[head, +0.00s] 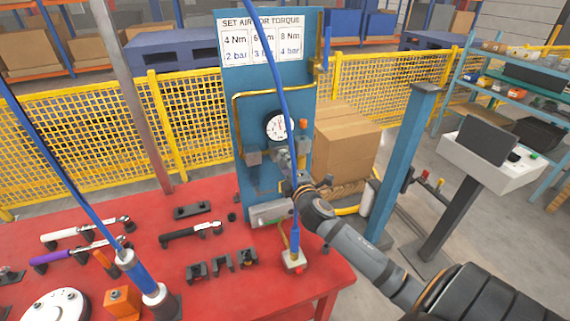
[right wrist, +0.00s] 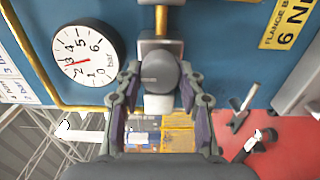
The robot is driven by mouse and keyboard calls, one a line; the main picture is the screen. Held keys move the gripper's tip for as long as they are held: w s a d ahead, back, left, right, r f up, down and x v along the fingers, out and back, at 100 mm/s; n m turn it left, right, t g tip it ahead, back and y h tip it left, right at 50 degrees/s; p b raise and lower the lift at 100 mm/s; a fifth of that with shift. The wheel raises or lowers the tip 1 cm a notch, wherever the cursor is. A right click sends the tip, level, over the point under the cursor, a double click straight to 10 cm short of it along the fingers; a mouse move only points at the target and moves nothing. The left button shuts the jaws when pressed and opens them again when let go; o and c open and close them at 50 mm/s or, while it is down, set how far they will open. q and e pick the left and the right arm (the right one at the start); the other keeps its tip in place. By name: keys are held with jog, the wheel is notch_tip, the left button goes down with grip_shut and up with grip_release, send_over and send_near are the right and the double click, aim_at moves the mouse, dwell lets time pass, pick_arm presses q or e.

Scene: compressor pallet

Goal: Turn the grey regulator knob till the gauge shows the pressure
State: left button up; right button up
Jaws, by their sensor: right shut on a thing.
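The grey regulator knob (right wrist: 160,72) sits between the fingers of my right gripper (right wrist: 157,96), which is shut on it. In the head view my right gripper (head: 287,163) reaches the blue panel (head: 275,80) from the lower right and mostly hides the knob. The round white gauge (head: 280,127) is just above it; it also shows in the right wrist view (right wrist: 88,55), tilted, with its red needle between 2 and 3 bar. A sign (head: 262,40) pairs 4 Nm with 2 bar and 8 Nm with 4 bar; the middle column is partly covered. My left gripper is out of view.
The red table (head: 150,262) carries wrenches (head: 192,231), black holders and an orange block (head: 122,302). A blue post (head: 398,165) and a console (head: 492,155) stand right.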

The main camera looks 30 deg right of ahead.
dwell(0.3)
jog(key=o, duration=1.2)
jog(key=v, duration=1.2)
